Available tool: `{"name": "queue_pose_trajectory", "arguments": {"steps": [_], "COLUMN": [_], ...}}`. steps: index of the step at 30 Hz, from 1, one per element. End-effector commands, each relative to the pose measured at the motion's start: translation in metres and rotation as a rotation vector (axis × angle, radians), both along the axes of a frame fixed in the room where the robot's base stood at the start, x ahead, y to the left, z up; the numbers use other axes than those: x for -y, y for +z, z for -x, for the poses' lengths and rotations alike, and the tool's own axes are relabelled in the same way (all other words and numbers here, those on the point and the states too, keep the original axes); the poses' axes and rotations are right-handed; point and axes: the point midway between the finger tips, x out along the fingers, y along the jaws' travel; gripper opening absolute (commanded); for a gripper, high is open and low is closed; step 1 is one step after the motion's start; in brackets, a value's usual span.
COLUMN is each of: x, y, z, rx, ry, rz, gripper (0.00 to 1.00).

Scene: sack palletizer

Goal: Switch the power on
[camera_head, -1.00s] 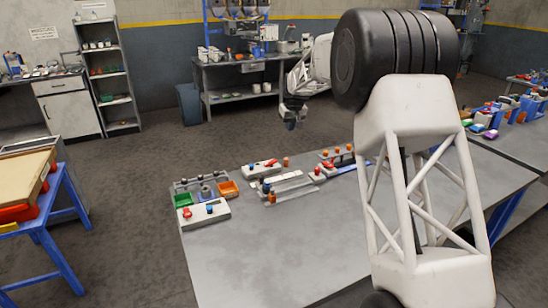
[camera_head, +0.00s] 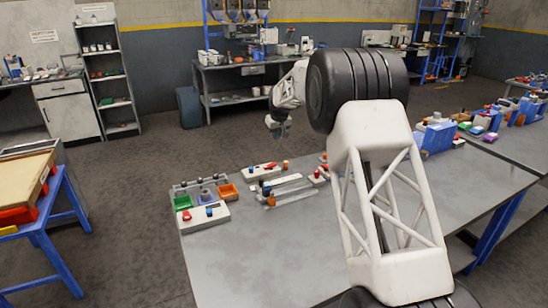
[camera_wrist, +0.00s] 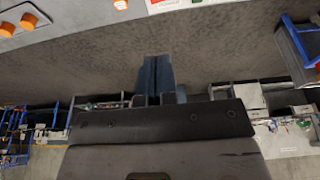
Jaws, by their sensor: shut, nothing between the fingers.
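A second white box (camera_head: 262,171) with a red switch and an orange knob stands farther back. A third red switch (camera_head: 319,175) shows right of it, partly hidden by my arm. I cannot tell which is the power switch or its setting. My gripper (camera_head: 279,132) is shut and empty, in the air beyond the table's back edge, apart from all the boxes. Its closed fingers also show in the wrist view (camera_wrist: 155,76).
The grey table (camera_head: 260,255) has free room at its front. Green and orange bins (camera_head: 205,193) stand at its left. A second table (camera_head: 500,160) with blue fixtures is at the right. A blue stand (camera_head: 50,225) is at far left. The wrist view shows orange knobs (camera_wrist: 15,24) along the top.

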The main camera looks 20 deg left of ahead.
Motion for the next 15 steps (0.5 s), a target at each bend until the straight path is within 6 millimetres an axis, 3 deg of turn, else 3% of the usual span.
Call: {"name": "queue_pose_trajectory", "arguments": {"steps": [8,15], "x": [-0.002,-0.007], "y": [-0.011,-0.034], "z": [-0.002,-0.007], "rx": [-0.001,-0.001], "ry": [0.0,0.0], "rz": [0.001,0.0], "gripper": [0.0,0.0]}}
